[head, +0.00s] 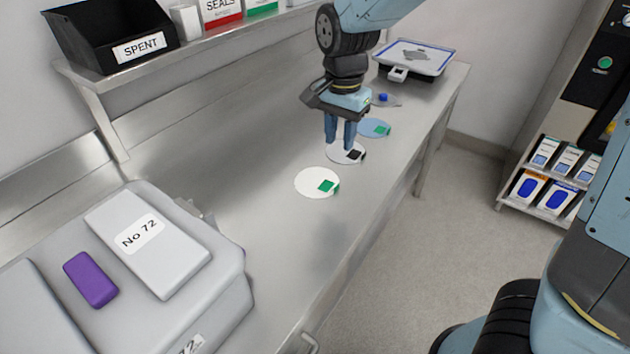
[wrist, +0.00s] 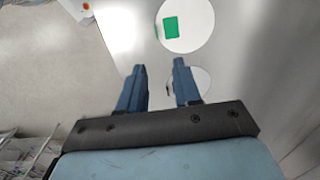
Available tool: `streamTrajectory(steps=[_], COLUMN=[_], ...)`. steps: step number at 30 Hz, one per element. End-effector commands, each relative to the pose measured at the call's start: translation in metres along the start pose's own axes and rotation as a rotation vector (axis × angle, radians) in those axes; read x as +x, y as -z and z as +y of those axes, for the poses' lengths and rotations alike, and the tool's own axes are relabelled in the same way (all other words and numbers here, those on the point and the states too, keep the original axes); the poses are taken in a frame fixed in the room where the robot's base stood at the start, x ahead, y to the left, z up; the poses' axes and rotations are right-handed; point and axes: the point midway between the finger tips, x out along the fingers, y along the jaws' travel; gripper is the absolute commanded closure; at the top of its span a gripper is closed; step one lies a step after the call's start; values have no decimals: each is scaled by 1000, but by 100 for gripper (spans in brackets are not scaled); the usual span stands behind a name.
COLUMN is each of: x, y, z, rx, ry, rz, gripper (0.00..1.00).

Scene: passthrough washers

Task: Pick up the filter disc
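The nearest is a white disc with a green tab (head: 310,181), which also shows at the top of the wrist view (wrist: 198,38). The middle one is a white disc with a black tab (head: 334,155). The farthest is a blue disc with a green tab (head: 371,125). My gripper (head: 340,146) points down over the middle disc, its fingers apart with nothing visibly held. In the wrist view my gripper (wrist: 159,66) partly hides the middle disc (wrist: 200,80). I cannot tell whether the fingertips touch it.
A grey case (head: 225,285) with a purple block (head: 90,279) stands at the near left. A black SPENT bin (head: 90,35) sits on the shelf above. A blue-rimmed tray (head: 440,67) is at the bench's far end. The bench between case and discs is clear.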

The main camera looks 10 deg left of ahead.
Motion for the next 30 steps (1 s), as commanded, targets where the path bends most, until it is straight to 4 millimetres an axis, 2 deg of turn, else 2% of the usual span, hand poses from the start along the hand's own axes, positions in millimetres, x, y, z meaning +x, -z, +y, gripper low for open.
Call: streamTrajectory(steps=[9,20,30], x=[55,81,120], y=[0,1,4], z=[1,2,5], rx=[-1,0,-1], ry=[-4,-2,-1], rz=[0,0,0], gripper=[67,67,67])
